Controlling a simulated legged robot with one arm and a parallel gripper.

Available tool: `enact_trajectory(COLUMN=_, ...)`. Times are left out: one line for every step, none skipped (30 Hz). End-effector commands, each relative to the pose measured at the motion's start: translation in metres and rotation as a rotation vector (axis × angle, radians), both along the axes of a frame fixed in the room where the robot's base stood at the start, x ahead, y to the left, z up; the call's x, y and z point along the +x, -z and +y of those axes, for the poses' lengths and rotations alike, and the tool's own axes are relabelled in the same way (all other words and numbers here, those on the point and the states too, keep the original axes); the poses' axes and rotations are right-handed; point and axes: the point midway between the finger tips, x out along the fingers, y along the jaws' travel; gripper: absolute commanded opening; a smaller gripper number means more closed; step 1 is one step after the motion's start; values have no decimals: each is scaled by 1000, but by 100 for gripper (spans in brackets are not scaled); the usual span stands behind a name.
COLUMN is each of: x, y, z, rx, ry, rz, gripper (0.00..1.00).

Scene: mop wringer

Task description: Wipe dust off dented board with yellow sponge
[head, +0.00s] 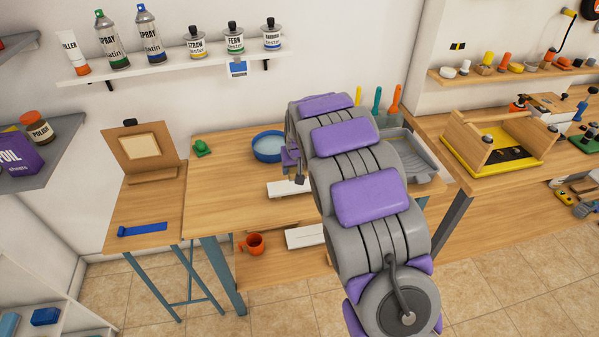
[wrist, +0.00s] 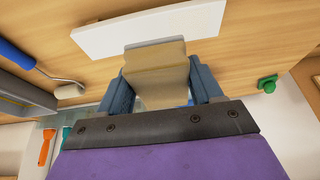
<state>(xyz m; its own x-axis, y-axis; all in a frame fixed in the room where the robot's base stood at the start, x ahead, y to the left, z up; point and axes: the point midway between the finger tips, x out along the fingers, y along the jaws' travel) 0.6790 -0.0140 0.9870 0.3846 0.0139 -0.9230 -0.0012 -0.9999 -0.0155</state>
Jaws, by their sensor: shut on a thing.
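My gripper (wrist: 160,88) is shut on a tan-yellow block, the yellow sponge (wrist: 158,75), held between its two blue-grey fingers in the wrist view. A plain white board (wrist: 150,28) lies on the wooden table just beyond the sponge, which overlaps its edge in the picture; I cannot tell whether they touch. In the head view the white board (head: 285,188) shows partly, to the left of my arm, which hides the rest of it and the sponge. Dents and dust are too small to make out.
A blue round basin (head: 268,147) and a green object (head: 201,148) stand on the table (head: 220,185). A grey paint tray (head: 412,155) is to the right. A blue-handled roller (wrist: 30,62) lies near the board. The table's left part is mostly clear.

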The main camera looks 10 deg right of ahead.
Motion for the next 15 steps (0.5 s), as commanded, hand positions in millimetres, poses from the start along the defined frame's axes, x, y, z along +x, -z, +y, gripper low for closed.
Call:
enact_trajectory(x=-1, y=2, z=3, rx=-3, ry=-2, rz=1, gripper=31)
enact_trajectory(x=-1, y=4, z=5, rx=-5, ry=-2, rz=2, gripper=31)
enact_trajectory(x=-1, y=7, z=7, rx=-7, ry=-3, rz=3, gripper=31)
enact_trajectory(x=-1, y=9, z=7, rx=-8, ry=-3, rz=3, gripper=31)
enact_trajectory(x=-1, y=12, z=7, rx=-8, ry=-3, rz=4, gripper=31)
enact_trajectory(x=-1, y=16, z=6, rx=-7, ry=-2, rz=5, gripper=31)
enact_trajectory(x=-1, y=19, z=5, rx=-5, ry=-2, rz=5, gripper=31)
enact_trajectory(x=-1, y=22, z=4, rx=-4, ry=-2, rz=6, gripper=31)
enact_trajectory(x=-1, y=27, z=2, rx=-2, ry=-2, rz=6, gripper=31)
enact_trajectory(x=-1, y=30, z=1, rx=-1, ry=-2, rz=6, gripper=31)
enact_trajectory(x=-1, y=33, z=-1, rx=1, ry=-1, rz=6, gripper=31)
enact_trajectory(x=-1, y=37, z=-3, rx=3, ry=-1, rz=5, gripper=31)
enact_trajectory(x=-1, y=40, z=-4, rx=4, ry=-1, rz=5, gripper=31)
enact_trajectory(x=-1, y=43, z=-5, rx=5, ry=0, rz=5, gripper=31)
enact_trajectory(x=-1, y=46, z=-6, rx=6, ry=-1, rz=5, gripper=31)
